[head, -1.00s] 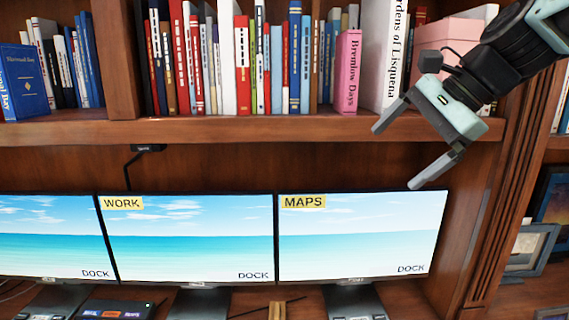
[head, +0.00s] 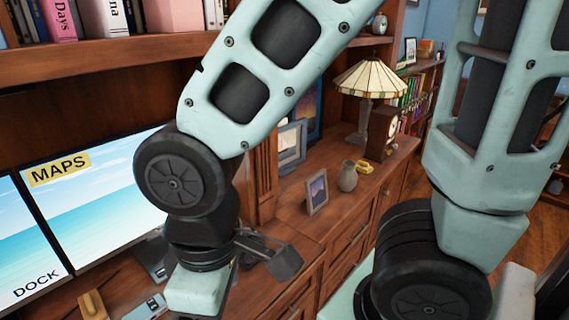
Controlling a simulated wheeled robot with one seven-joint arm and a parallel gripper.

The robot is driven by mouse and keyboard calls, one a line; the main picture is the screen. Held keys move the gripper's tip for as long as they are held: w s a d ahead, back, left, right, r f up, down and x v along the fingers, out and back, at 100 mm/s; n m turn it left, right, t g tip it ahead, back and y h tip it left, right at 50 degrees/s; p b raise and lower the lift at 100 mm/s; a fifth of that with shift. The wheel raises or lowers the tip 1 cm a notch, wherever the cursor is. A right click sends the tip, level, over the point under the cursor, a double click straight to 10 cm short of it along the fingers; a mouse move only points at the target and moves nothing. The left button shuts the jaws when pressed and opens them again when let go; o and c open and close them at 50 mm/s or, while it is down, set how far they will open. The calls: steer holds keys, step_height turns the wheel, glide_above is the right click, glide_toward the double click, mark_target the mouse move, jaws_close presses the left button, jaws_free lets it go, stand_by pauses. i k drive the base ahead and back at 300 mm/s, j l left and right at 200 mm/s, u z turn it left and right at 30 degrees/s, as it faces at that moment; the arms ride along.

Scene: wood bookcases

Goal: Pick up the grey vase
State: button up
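A small grey vase (head: 348,177) stands upright on the wooden cabinet top, right of the middle of the head view. It is between a small picture frame and a yellow object. My gripper (head: 235,285) is low in the view, left of the vase and apart from it, pointing down near the cabinet's front edge. One dark finger shows; the rest is hidden behind my own arm, so its opening cannot be made out.
A small picture frame (head: 317,193) stands just left of the vase. A yellow object (head: 364,167), a wooden clock (head: 381,133) and a striped-shade lamp (head: 372,80) are behind it. Monitors (head: 95,205) stand at the left. The cabinet top before the vase is clear.

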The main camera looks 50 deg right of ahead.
mark_target(347, 177)
steer(key=l+z, duration=0.15)
steer(key=l, duration=0.25)
steer(key=l+z, duration=0.15)
steer(key=l, duration=0.25)
steer(key=i+l+z, duration=0.15)
steer(key=l, duration=0.25)
steer(key=l+z, duration=0.15)
steer(key=l, duration=0.25)
steer(key=i+l+z, duration=0.15)
steer(key=l, duration=0.25)
steer(key=l+z, duration=0.15)
steer(key=l, duration=0.25)
steer(key=i+l+z, duration=0.15)
steer(key=l, duration=0.2)
steer(key=i, duration=0.05)
